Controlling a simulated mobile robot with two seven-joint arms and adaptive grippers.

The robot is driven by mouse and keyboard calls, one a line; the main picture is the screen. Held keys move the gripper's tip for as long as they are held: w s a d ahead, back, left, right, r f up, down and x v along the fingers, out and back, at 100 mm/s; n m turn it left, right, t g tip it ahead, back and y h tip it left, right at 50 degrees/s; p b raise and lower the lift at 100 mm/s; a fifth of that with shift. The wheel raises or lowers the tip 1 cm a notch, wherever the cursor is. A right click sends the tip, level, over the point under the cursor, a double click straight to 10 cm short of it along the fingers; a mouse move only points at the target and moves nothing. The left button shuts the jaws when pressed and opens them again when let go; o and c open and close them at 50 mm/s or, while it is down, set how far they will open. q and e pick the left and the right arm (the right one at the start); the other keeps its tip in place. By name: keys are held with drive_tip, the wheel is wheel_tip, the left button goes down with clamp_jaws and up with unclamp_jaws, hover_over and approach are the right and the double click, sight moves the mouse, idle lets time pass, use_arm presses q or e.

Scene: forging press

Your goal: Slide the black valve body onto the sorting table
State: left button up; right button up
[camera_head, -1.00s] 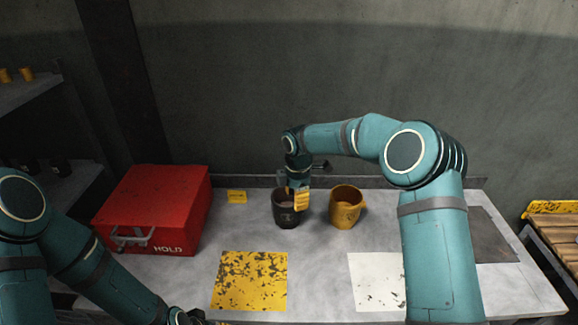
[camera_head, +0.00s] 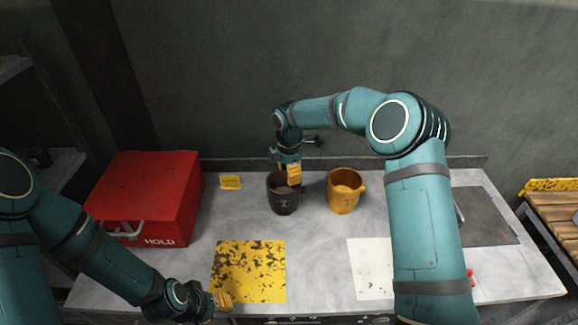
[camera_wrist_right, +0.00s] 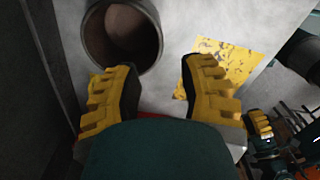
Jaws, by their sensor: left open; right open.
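The black valve body (camera_head: 284,204), an open-topped cup shape, stands upright on the grey sorting table (camera_head: 318,245) toward the back. My right gripper (camera_head: 288,171) is open and empty, just above its rim. In the right wrist view the black valve body (camera_wrist_right: 88,35) shows its open mouth beyond the fingertips of my right gripper (camera_wrist_right: 160,80), not between them. My left gripper (camera_head: 218,301) is open near the table's front edge, by the yellow square; it also shows at the right of the wrist view (camera_wrist_right: 258,124).
An orange-yellow valve body (camera_head: 343,196) stands close to the right of the black one. A red HOLD box (camera_head: 150,195) is at the left. A worn yellow square (camera_head: 248,272) and a white square (camera_head: 368,268) lie flat and empty in front. A dark plate (camera_head: 480,215) lies at the right.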

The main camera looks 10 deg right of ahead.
sight(289, 193)
wheel_tip(289, 193, down, 9)
drive_tip(key=b, duration=0.3)
drive_tip(key=shift+f, duration=0.1)
drive_tip(key=shift+f+b, duration=0.3)
drive_tip(key=shift+f, duration=0.55)
clamp_jaws()
